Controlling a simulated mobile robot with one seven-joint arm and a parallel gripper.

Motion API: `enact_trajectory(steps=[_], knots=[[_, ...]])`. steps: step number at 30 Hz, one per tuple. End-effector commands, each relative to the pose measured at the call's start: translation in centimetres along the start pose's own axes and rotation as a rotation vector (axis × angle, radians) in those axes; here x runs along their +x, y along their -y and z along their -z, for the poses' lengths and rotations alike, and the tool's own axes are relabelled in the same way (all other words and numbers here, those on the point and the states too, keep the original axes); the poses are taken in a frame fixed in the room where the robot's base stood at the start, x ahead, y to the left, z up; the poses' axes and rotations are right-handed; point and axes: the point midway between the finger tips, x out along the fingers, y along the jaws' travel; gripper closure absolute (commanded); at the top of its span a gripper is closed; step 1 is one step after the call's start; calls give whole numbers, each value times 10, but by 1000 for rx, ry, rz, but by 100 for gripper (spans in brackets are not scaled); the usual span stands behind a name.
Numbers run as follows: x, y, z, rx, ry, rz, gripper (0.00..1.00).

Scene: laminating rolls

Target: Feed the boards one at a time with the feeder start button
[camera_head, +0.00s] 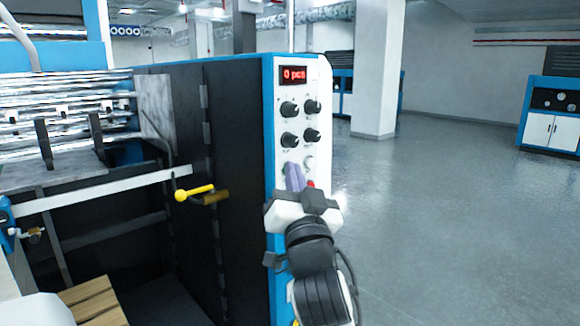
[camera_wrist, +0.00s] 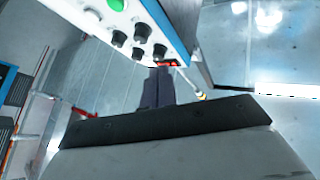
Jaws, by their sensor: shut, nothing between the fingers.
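The feeder's white control panel (camera_head: 297,75) with blue edges stands in the middle of the head view. Its red display (camera_head: 293,75) reads "0 pcs". A green button (camera_wrist: 115,4) shows at the top edge of the wrist view, with a white button (camera_wrist: 92,14) beside it. My gripper (camera_head: 294,168) is shut and empty, in front of the panel's lower part below the knobs, and hides some of the buttons there. In the wrist view its fingers (camera_wrist: 160,74) are together, near the display in the picture. Contact with the panel cannot be told. No board is clearly seen.
Several black knobs (camera_head: 289,109) sit under the display. The feeder's rollers (camera_head: 60,115) and a yellow-handled lever (camera_head: 194,192) are on the left. A wooden slatted pallet (camera_head: 92,302) lies low at left. Open grey floor (camera_head: 440,180) lies right of the panel.

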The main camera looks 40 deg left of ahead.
Motion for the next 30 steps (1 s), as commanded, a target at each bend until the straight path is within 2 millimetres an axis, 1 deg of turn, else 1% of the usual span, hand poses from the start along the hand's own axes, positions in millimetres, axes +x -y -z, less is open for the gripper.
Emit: enact_trajectory(steps=[1, 4, 6, 10, 14, 23, 26, 30], knots=[[4, -18, 0, 31, 40, -62, 100], [6, -50, -6, 101, 110, -176, 100], [5, -66, -8, 141, 143, -239, 100], [3, -84, -11, 187, 178, -315, 100], [2, -90, -12, 202, 189, -340, 100], [2, -90, -13, 202, 189, -339, 100], [5, -88, -15, 202, 188, -338, 100], [14, -83, -22, 201, 189, -337, 100]])
